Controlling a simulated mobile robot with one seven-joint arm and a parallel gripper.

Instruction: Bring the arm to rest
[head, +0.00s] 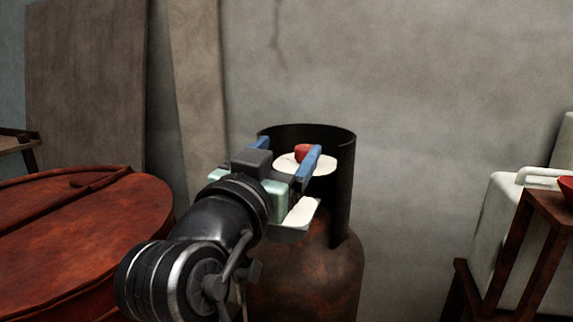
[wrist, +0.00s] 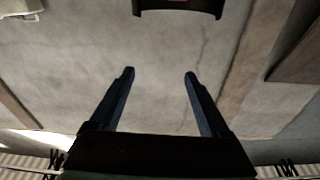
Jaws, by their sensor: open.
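My gripper (head: 282,150) is in front of a rusty gas cylinder (head: 305,275) in the head view, its two blue fingers spread apart. In the wrist view the gripper (wrist: 160,73) is open, with nothing between the fingers and the bare wall beyond. A red knob (head: 302,151) and a pale disc (head: 302,164) show inside the cylinder's dark collar (head: 343,190), partly behind a finger. In the wrist view the collar (wrist: 178,13) shows at the top edge, apart from the fingertips.
A large red lidded vat (head: 70,235) stands at the left. A pale container (head: 495,225) and a reddish-brown wooden stand (head: 515,250) are at the right. A board (head: 85,90) leans on the grey wall (head: 430,120) behind. Floor space between cylinder and stand looks clear.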

